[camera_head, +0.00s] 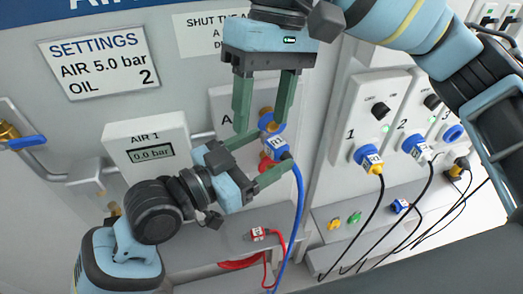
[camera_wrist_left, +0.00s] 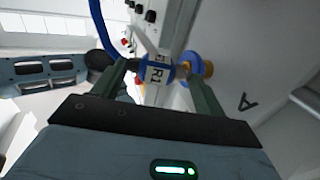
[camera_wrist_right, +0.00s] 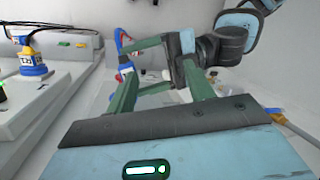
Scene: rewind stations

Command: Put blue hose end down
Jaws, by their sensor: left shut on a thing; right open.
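The blue hose end (camera_head: 275,148), a blue collar with a white label reading R1, sits between the fingers of my left gripper (camera_head: 272,152). It also shows in the left wrist view (camera_wrist_left: 157,73), in front of a brass fitting with a blue ring (camera_wrist_left: 187,70). The blue hose (camera_head: 297,210) hangs down from it past the shelf (camera_head: 225,249). My left gripper is shut on the hose end, in front of the wall panel. My right gripper (camera_head: 261,124) is open and empty, pointing down just above it, near the blue-ringed fitting (camera_head: 270,120).
A red hose end (camera_head: 257,233) lies on the shelf. To the right, a panel holds blue-collared plugs (camera_head: 368,158) with black cables hanging down. A yellow piece (camera_head: 355,217) and a green piece (camera_head: 334,224) sit on the ledge. A gauge box (camera_head: 146,140) is at left.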

